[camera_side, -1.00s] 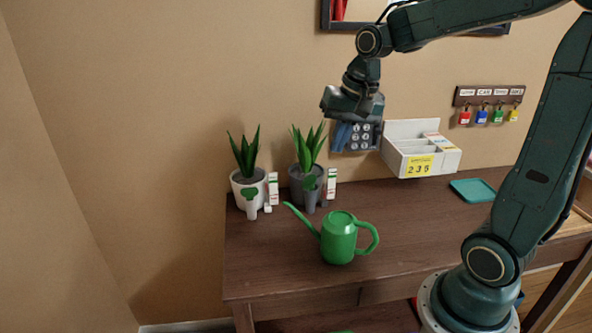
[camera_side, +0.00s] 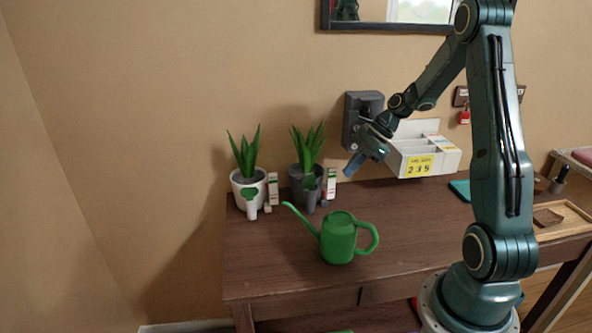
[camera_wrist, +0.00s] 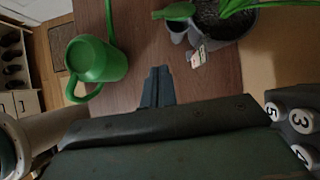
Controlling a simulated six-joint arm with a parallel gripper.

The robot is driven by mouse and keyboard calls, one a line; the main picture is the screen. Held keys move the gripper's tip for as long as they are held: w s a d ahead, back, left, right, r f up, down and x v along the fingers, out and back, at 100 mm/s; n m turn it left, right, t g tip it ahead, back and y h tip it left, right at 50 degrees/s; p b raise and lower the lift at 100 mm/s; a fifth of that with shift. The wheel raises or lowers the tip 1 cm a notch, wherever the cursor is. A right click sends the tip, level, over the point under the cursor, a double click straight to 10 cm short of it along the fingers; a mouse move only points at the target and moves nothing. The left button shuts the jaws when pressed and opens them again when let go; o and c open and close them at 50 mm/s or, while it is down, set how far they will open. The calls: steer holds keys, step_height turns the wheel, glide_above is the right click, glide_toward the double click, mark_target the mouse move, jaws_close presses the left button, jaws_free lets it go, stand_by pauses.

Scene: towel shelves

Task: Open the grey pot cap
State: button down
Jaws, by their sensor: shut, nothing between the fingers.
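The grey pot (camera_side: 297,190) stands on the table, holding a spiky green plant, left of my gripper; part of it shows at the top of the wrist view (camera_wrist: 240,28). A grey spout (camera_side: 311,201) rises at its front, with a green leaf-shaped piece (camera_side: 309,182) over its top that looks like the cap. That green piece also shows in the wrist view (camera_wrist: 175,11). My gripper (camera_side: 351,168) is shut and empty, above the table to the right of the pot and not touching it. Its fingers (camera_wrist: 157,82) are together in the wrist view.
A green watering can (camera_side: 339,240) stands in front of the grey pot. A similar white pot (camera_side: 238,190) is on the left, with small white-and-green boxes (camera_side: 332,182) beside the pots. A grey wall keypad box (camera_side: 352,112) and a white organizer (camera_side: 402,161) are near my arm.

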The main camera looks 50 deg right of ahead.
mark_target(309, 183)
steer(key=shift+d+f, duration=0.15)
steer(key=shift+d, duration=0.05)
steer(key=x, duration=1)
steer(key=shift+a, duration=0.2)
steer(key=shift+w+a+r, duration=0.25)
steer(key=shift+w+r, duration=0.05)
steer(key=shift+r, duration=0.3)
steer(key=shift+w+a+r, duration=0.25)
steer(key=shift+w+r, duration=0.05)
steer(key=shift+r, duration=0.25)
steer(key=shift+w+a+r, duration=0.25)
steer(key=shift+w+r, duration=0.05)
steer(key=shift+r, duration=0.3)
